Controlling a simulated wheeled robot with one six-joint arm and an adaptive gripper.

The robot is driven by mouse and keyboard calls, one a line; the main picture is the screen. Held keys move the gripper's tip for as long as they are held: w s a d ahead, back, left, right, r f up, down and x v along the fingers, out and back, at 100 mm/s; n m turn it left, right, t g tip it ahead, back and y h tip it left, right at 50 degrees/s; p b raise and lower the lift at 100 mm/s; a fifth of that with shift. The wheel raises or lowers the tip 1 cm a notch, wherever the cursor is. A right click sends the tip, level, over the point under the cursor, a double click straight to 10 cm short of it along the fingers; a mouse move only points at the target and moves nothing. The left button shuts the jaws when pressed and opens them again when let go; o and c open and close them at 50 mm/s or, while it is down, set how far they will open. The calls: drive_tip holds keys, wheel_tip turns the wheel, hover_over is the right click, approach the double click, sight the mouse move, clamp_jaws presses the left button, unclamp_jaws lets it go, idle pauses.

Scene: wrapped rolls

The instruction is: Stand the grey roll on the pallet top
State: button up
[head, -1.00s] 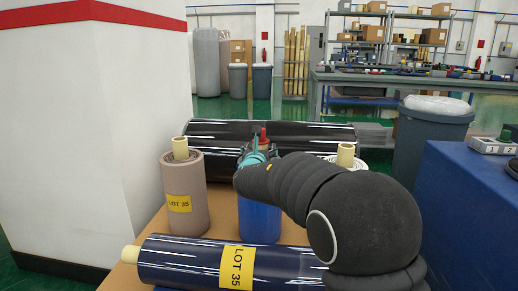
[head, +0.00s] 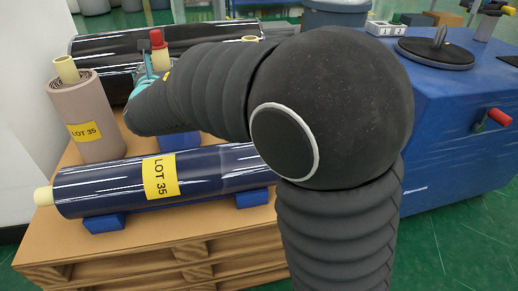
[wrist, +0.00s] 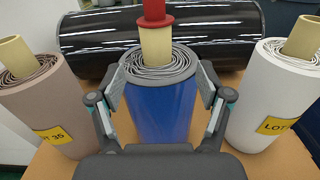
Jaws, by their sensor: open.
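The closest match to a grey roll is a grey-brown upright roll (head: 88,125) with a pale core and a yellow LOT 35 label. It stands on the left of the pallet top (head: 45,238), and shows at the left of the wrist view (wrist: 45,105). My gripper (wrist: 162,88) is open, with one finger on each side of an upright blue roll (wrist: 160,112). I cannot tell whether the fingers touch it. A red piece (wrist: 156,12) sits above this roll's pale core. In the head view my arm hides most of the blue roll and gripper.
A dark navy roll (head: 110,190) lies on blue blocks (head: 104,221) along the front. A black roll (head: 105,45) lies behind. A white upright roll (wrist: 265,100) stands right of the blue one. A blue cabinet (head: 450,130) is at the right.

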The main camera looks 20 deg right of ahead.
drive_tip(key=s+d+f+m+g+h, duration=0.1)
drive_tip(key=s+d+m+g+h, duration=0.15)
drive_tip(key=s+d+m, duration=0.45)
drive_tip(key=s+d+f+m+g+h, duration=0.2)
drive_tip(key=s+d+m+g, duration=0.15)
drive_tip(key=d+m, duration=0.45)
drive_tip(key=s+d+f+m+g+h, duration=0.15)
drive_tip(key=s+d+m, duration=0.35)
drive_tip(key=d, duration=0.5)
drive_tip(key=s+d+f+m+g+y, duration=0.1)
drive_tip(key=s+f+m+g, duration=0.2)
drive_tip(key=s, duration=0.4)
drive_tip(key=s+d+f+m+g+y, duration=0.1)
drive_tip(key=s+d+f+m+y, duration=0.1)
drive_tip(key=s+m, duration=0.45)
drive_tip(key=s+a+f+m+y, duration=0.3)
drive_tip(key=s+a+m+y, duration=0.1)
drive_tip(key=s, duration=0.4)
drive_tip(key=shift+s+a+f+m+g, duration=0.25)
drive_tip(key=shift+a+f+m+g, duration=0.2)
drive_tip(key=shift+a+m, duration=0.4)
drive_tip(key=shift+r, duration=0.1)
wheel_tip(320, 180, up, 3)
drive_tip(key=p, duration=0.2)
drive_tip(key=shift+p, duration=0.35)
